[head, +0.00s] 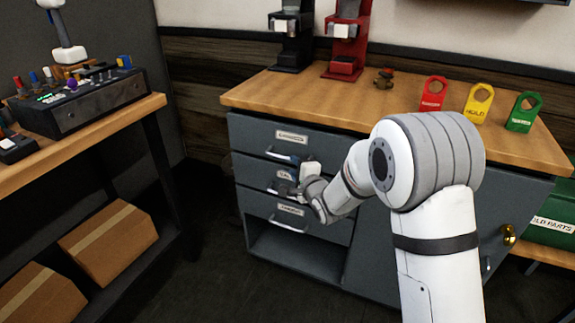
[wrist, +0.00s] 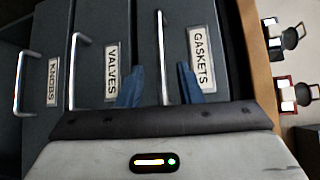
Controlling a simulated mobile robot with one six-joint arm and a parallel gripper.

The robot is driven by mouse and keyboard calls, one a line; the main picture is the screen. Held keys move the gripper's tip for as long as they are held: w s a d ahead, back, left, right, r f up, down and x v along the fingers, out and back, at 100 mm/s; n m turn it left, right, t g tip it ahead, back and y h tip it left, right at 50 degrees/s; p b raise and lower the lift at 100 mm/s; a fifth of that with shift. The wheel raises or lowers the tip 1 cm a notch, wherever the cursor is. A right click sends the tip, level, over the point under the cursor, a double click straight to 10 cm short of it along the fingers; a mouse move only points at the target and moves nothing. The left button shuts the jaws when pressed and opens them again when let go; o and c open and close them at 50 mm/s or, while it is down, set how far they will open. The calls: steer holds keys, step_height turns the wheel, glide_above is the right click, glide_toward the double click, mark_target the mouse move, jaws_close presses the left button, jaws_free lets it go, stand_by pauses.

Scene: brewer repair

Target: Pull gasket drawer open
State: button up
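The gasket drawer (head: 262,141) is the top one in the grey cabinet and looks shut in the head view. Its GASKETS label (wrist: 201,58) and long metal handle (wrist: 162,50) show in the wrist view. My gripper (wrist: 160,78) is open, with one blue finger on each side of the handle's line and a gap to it on both sides. I cannot tell how deep the fingers reach. In the head view my gripper (head: 290,178) is small and partly hidden by my wrist, just in front of the upper drawers.
The VALVES drawer (wrist: 111,70) and KNOBS drawer (wrist: 52,82) lie below the gasket drawer. The wooden worktop (head: 300,97) juts above it, bearing coffee brewers (head: 346,40) and coloured tags (head: 479,102). A side bench (head: 80,143) stands left, with open floor between.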

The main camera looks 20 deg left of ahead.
mark_target(287, 159)
steer(key=x, duration=0.7)
steer(key=shift+d+b, duration=0.1)
steer(key=shift+b, duration=0.3)
steer(key=shift+c, duration=0.3)
jaws_close()
